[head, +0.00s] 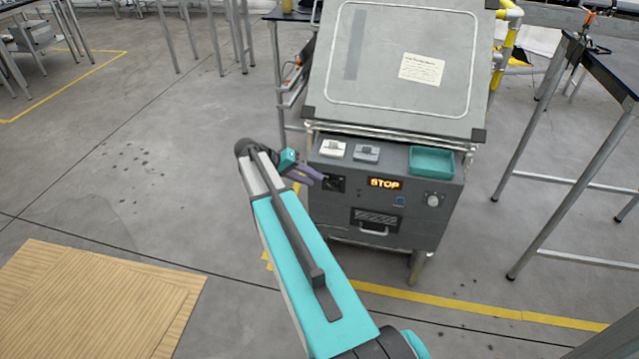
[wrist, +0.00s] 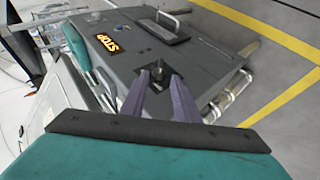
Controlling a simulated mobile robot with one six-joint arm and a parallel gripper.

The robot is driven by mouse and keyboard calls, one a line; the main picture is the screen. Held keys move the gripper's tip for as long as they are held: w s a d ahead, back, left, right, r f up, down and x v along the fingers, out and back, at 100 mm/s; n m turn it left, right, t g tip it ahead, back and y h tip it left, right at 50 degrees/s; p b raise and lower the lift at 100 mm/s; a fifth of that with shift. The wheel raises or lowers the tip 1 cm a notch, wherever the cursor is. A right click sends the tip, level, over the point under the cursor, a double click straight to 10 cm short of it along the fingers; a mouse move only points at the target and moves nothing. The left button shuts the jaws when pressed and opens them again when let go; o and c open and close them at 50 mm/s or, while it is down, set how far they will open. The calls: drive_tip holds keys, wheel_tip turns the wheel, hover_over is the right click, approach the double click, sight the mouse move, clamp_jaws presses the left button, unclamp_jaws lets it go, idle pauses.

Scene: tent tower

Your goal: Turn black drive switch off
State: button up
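The black drive switch (head: 333,183) is on the left of the grey machine's front panel (head: 335,214). In the wrist view the switch (wrist: 158,72) is a small black knob on a dark square plate, just beyond and between my fingertips. My gripper (head: 318,176) has purple fingers that reach the panel from the left. In the wrist view my gripper (wrist: 157,82) is open, with a visible gap between the fingers. Whether a finger touches the knob is unclear. The lit orange STOP display (head: 385,183) is right of the switch.
Above the panel are a white switch (head: 333,149), a grey switch (head: 366,152) and a teal tray (head: 432,162). A round knob (head: 432,200) and a drawer handle (head: 373,231) are also on the front. A table (head: 600,70) stands at right.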

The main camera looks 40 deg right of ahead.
drive_tip(key=v, duration=0.4)
drive_tip(key=shift+w+a+r, duration=0.1)
drive_tip(key=shift+a+r, duration=0.1)
idle(0.4)
drive_tip(key=s+a+f+n, duration=0.1)
drive_tip(key=s+a+f, duration=0.2)
drive_tip(key=a+f, duration=0.35)
drive_tip(key=s+a+f+n+g+y+p, duration=0.1)
drive_tip(key=s+a+f+n, duration=0.1)
drive_tip(key=s+a+f, duration=0.45)
drive_tip(key=s+a+f+n, duration=0.1)
drive_tip(key=a+f, duration=0.3)
drive_tip(key=f, duration=0.4)
drive_tip(key=s+a+f+n+y, duration=0.3)
drive_tip(key=s+a+f, duration=0.4)
drive_tip(key=s+a, duration=0.3)
drive_tip(key=s+a+f+n+y+p, duration=0.1)
drive_tip(key=s+a+f+n+y, duration=0.1)
drive_tip(key=s+a+f+y, duration=0.2)
drive_tip(key=shift+s+a+f+n+y, duration=0.4)
drive_tip(key=shift+s+a+f, duration=1.1)
drive_tip(key=shift+s+a, duration=1.95)
